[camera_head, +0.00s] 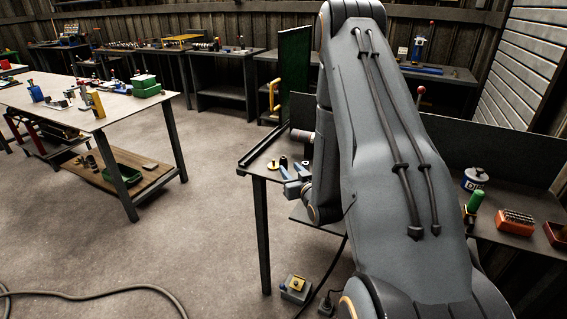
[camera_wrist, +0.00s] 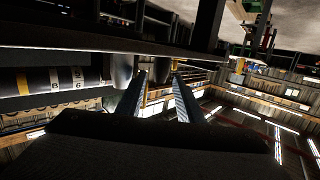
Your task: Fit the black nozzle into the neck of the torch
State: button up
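My gripper (camera_head: 293,170) is low over the near left end of the dark workbench in the head view. In the wrist view its two fingers (camera_wrist: 160,88) are apart, with nothing clearly held between them. A small black upright piece (camera_head: 283,161) stands by the fingertips and may be the black nozzle. The wrist view shows a dark cylinder (camera_wrist: 122,70) beside one finger; I cannot tell which part it is. A pale banded cylinder (camera_head: 302,134) lies behind on the bench, and a numbered cylinder shows in the wrist view (camera_wrist: 55,80). I cannot make out the torch neck; my arm hides much of the bench.
A yellow round part (camera_head: 272,166) lies left of the gripper, near the dark workbench's raised edge (camera_head: 262,150). Another table (camera_head: 60,100) stands left, across open floor.

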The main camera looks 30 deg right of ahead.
aim_at(285, 164)
jog(key=shift+p+x, duration=1.05)
jog(key=shift+x, duration=1.55)
jog(key=shift+a, duration=0.1)
jog(key=c, duration=0.9)
jog(key=shift+o, duration=0.2)
jog(key=shift+r, duration=0.1)
